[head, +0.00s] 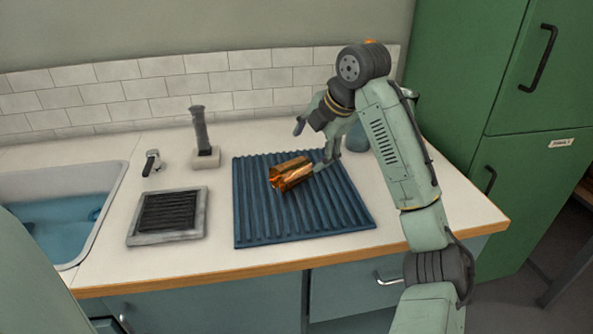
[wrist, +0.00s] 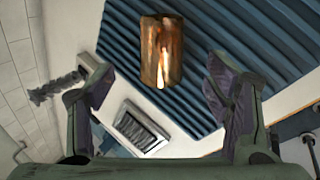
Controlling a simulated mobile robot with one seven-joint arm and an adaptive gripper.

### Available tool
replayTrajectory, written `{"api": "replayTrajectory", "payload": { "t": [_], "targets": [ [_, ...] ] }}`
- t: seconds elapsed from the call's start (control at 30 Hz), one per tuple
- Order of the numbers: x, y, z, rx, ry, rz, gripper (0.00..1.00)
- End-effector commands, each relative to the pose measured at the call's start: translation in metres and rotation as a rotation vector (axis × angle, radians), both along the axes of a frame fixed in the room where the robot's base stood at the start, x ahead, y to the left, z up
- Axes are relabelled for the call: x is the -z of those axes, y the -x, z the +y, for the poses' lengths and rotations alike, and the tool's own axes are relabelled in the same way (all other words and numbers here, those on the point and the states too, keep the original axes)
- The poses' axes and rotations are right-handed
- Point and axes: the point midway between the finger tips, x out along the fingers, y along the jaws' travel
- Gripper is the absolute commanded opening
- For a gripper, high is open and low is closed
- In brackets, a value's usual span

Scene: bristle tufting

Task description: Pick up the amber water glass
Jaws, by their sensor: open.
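The amber water glass (head: 290,173) lies on its side on a blue ridged mat (head: 258,225) on the counter. In the wrist view the glass (wrist: 161,50) shows beyond my fingertips, centred between them. My gripper (head: 312,147) is above the mat, at the glass's upper right in the head view. In the wrist view my gripper (wrist: 160,85) has its two fingers spread wide with nothing between them. One finger in the head view appears close to the glass's right end; I cannot tell whether it touches.
A sink (head: 62,205) with blue water is at the left. A framed dark ridged panel (head: 168,213), a small tap-like item (head: 151,163) and a dark upright brush-like item (head: 203,135) stand between sink and mat. A bluish object (head: 357,137) is partly hidden behind my arm. Green cabinets (head: 470,70) are at right.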

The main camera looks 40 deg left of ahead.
Motion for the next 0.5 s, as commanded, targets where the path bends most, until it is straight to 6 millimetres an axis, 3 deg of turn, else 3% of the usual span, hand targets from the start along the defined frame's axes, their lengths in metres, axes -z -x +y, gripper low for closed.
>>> {"api": "replayTrajectory", "payload": {
  "t": [0.5],
  "targets": [
    [0.06,-0.008,0.032,0.002,-0.003,0.003,0.72]
  ]
}}
